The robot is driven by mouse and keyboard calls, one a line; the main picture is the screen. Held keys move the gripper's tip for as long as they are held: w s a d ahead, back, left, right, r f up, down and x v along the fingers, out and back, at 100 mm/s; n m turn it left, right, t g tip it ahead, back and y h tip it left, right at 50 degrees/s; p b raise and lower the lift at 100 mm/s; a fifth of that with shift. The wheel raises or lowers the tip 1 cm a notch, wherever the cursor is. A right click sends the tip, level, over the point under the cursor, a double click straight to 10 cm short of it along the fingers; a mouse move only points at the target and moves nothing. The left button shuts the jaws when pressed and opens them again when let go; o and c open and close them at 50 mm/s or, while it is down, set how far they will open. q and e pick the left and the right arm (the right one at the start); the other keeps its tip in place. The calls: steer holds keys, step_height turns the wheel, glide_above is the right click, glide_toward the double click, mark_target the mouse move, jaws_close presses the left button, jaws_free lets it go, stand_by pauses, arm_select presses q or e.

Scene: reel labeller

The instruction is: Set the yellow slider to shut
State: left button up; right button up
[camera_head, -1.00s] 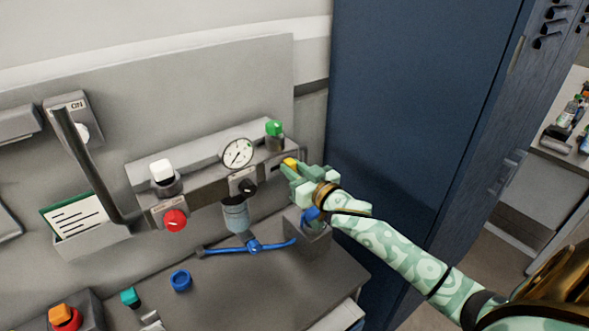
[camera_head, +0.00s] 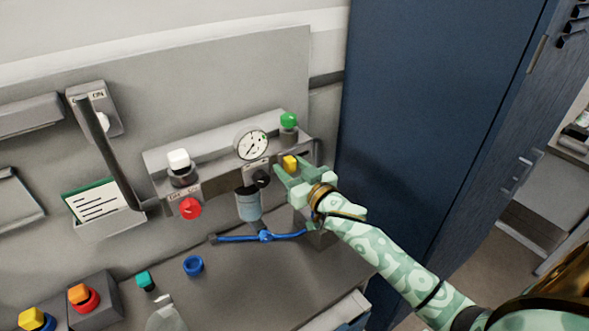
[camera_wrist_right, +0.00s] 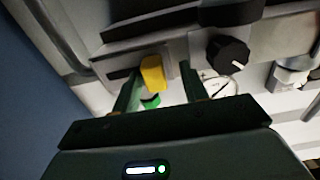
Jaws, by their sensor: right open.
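The yellow slider (camera_head: 290,163) is a small yellow knob on the front of the grey panel, right of the black knob (camera_head: 261,178). My right gripper (camera_head: 291,176) is open at the slider, its fingers reaching up to the panel. In the right wrist view the yellow slider (camera_wrist_right: 153,73) stands between the open fingers of the gripper (camera_wrist_right: 157,85), nearer the left finger. Whether a finger touches it I cannot tell. The slider's markings are not readable. My left gripper is not in view.
A round gauge (camera_head: 252,145), a green knob (camera_head: 289,120), a white knob (camera_head: 179,161) and a red knob (camera_head: 190,208) sit on the panel. A blue-handled lever (camera_head: 264,236) lies below. A tall blue cabinet (camera_head: 430,110) stands close on the right.

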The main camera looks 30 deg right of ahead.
steer(key=shift+s+d, duration=0.1)
steer(key=shift+s, duration=0.1)
steer(key=s+d, duration=0.1)
steer(key=s, duration=1.5)
steer(key=shift+b, duration=0.45)
steer(key=shift+w, duration=0.1)
